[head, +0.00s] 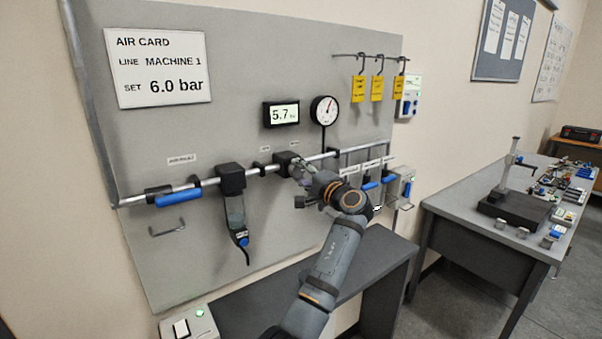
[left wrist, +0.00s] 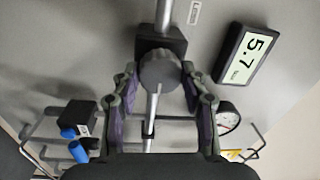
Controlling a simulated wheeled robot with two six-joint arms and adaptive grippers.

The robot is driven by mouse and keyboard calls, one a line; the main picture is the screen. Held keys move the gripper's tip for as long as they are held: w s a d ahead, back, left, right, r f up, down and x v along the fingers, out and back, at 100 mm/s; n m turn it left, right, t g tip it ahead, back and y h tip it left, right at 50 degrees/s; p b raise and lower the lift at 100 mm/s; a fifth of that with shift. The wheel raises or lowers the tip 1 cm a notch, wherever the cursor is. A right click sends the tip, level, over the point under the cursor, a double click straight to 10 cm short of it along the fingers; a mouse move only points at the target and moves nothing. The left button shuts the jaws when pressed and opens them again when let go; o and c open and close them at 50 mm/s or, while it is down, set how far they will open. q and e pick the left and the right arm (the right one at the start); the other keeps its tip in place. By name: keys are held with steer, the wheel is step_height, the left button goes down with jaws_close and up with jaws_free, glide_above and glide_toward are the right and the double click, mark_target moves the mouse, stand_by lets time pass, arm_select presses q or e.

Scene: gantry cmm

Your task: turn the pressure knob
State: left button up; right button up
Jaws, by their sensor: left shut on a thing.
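The round grey pressure knob (left wrist: 160,69) sits on the front of a black regulator block (left wrist: 171,38) on the air pipe. In the head view the block (head: 287,160) shows and the knob is mostly hidden by my gripper. My left gripper (head: 300,171) reaches up to it; in the left wrist view its fingers (left wrist: 159,76) are on both sides of the knob, shut on it. The digital display (head: 281,114) reads 5.7, and it also shows in the left wrist view (left wrist: 246,55). The card (head: 160,68) says SET 6.0 bar.
A round gauge (head: 324,110) stands above the pipe (head: 325,156). A filter bowl (head: 235,211) hangs left of the regulator, and a blue valve handle (head: 179,197) is further left. Yellow tags (head: 377,89) hang at upper right. A dark bench (head: 330,283) is below.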

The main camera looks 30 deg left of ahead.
arm_select(q)
steer(key=o, duration=1.2)
steer(key=shift+c, duration=0.2)
steer(key=v, duration=0.7)
steer(key=shift+d, duration=0.25)
